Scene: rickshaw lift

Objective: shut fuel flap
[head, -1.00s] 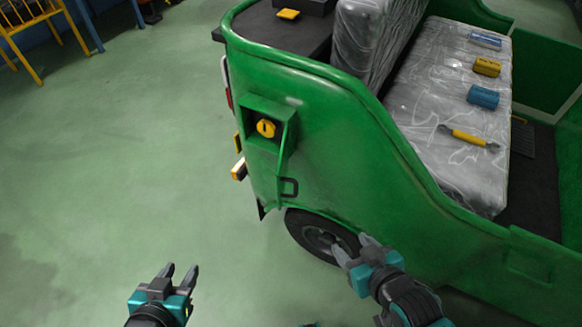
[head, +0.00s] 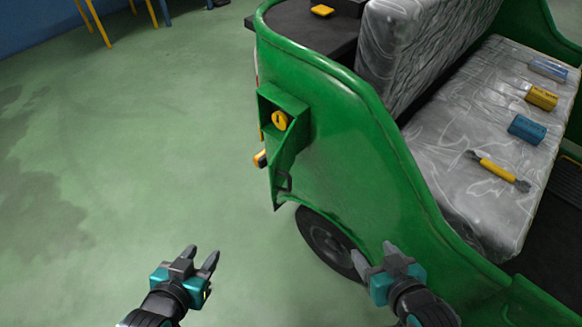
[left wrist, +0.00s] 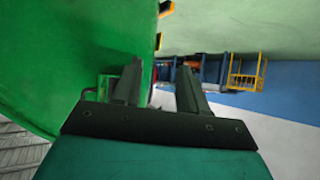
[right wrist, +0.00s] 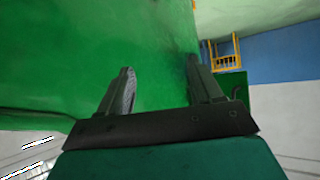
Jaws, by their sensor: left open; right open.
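The fuel flap (head: 286,160) is on the rear corner of the green rickshaw (head: 350,155). It stands open, swung out from its recess, with a small loop handle (head: 285,182) low on it. The yellow fuel cap (head: 280,121) is visible in the recess. My left gripper (head: 201,252) is open and empty, lower left of the flap and apart from it. My right gripper (head: 374,256) is open and empty, lower right of the flap, in front of the green side panel near the wheel. In the right wrist view green bodywork (right wrist: 90,60) fills the left.
The rear wheel (head: 325,235) is below the flap. The rear lamp (head: 260,158) sticks out left of it. On the plastic-covered seat (head: 470,180) lie a yellow-handled tool (head: 497,171) and several small boxes. The green floor (head: 130,130) at left is clear.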

